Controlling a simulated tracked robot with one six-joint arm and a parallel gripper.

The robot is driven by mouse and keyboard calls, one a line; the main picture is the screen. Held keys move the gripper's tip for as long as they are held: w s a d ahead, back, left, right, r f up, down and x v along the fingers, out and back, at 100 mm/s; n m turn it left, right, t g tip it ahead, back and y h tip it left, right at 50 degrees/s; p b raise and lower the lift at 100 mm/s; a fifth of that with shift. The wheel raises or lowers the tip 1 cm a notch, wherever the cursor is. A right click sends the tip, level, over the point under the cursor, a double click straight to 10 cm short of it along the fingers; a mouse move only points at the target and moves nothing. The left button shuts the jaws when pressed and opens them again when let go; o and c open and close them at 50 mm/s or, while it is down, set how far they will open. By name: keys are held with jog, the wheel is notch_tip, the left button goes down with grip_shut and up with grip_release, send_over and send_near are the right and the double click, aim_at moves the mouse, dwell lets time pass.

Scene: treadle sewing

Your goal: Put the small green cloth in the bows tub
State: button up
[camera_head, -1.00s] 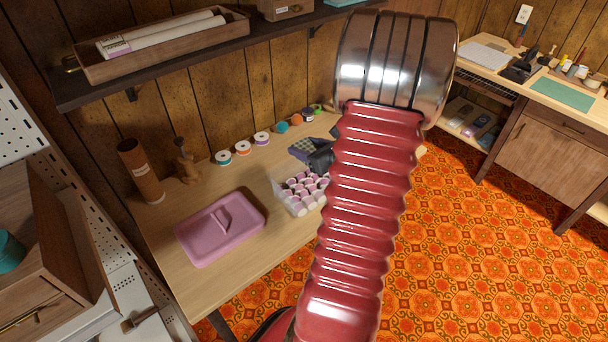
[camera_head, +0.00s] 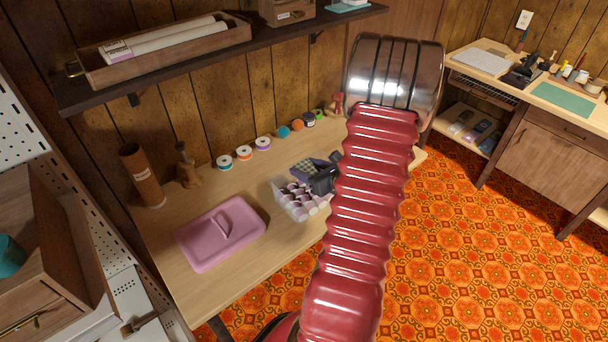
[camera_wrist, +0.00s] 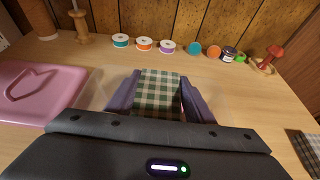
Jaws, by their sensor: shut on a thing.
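The small green cloth (camera_wrist: 157,92), green and white checked, is between the two purple fingers of my gripper (camera_wrist: 159,100) in the wrist view. The gripper is shut on it. In the head view, the cloth (camera_head: 304,167) and my gripper (camera_head: 320,170) are over or just behind a clear tray (camera_head: 301,207) of small pink and white cups. A pink tub (camera_head: 221,233) with a raised handle-like shape on top sits to the left. I read no label, so I cannot tell which container is the bows tub.
Thread spools (camera_head: 244,153) and small jars (camera_head: 309,120) line the back of the table by the wall. A brown tube (camera_head: 142,175) stands at the back left. A dark shelf (camera_head: 220,55) hangs above. Another checked cloth (camera_wrist: 308,150) shows at the right edge of the wrist view.

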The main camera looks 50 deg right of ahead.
jog(key=shift+f, duration=0.95)
jog(key=shift+f, duration=0.6)
jog(key=o, duration=1.1)
jog(key=shift+c, duration=0.2)
jog(key=shift+r, duration=0.1)
jog(key=shift+r, duration=0.35)
jog(key=shift+s+r, duration=0.2)
jog(key=shift+r, duration=0.1)
jog(key=v, duration=1.1)
jog(key=shift+s, duration=0.3)
